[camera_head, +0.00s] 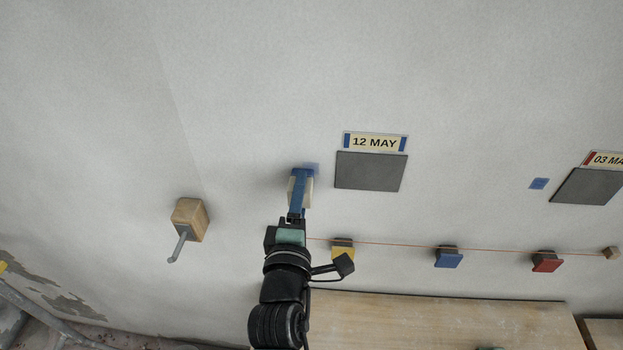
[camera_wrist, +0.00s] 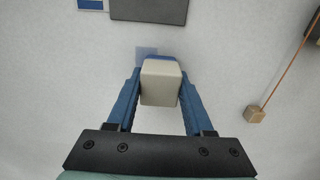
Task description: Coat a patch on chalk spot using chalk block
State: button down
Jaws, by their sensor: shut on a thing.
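My gripper (camera_head: 299,190) is shut on the chalk block (camera_wrist: 160,87), a pale block with a blue end facing the wall. In the head view the block (camera_head: 306,193) is partly hidden by the blue fingers. A blue patch (camera_head: 314,167) shows on the wall at the block's far end, just left of the dark grey panel (camera_head: 371,171). In the wrist view a pale blue patch (camera_wrist: 145,51) shows beside the blue end. I cannot tell whether the block touches the wall. Another small blue patch (camera_head: 539,183) is on the wall farther right.
A "12 MAY" label (camera_head: 375,142) sits above the grey panel. A second panel (camera_head: 594,186) is at right. Yellow (camera_head: 343,254), blue (camera_head: 448,260) and red (camera_head: 546,265) pieces line a thin cord below. A wooden block with a grey peg (camera_head: 190,219) juts out at left.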

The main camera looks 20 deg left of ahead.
jog(key=shift+s+a+r, duration=0.1)
jog(key=shift+s+a, duration=0.05)
jog(key=shift+a, duration=0.3)
jog(key=shift+s, duration=0.4)
jog(key=shift+s+d, duration=0.2)
jog(key=shift+d, duration=0.05)
jog(key=shift+p, duration=0.35)
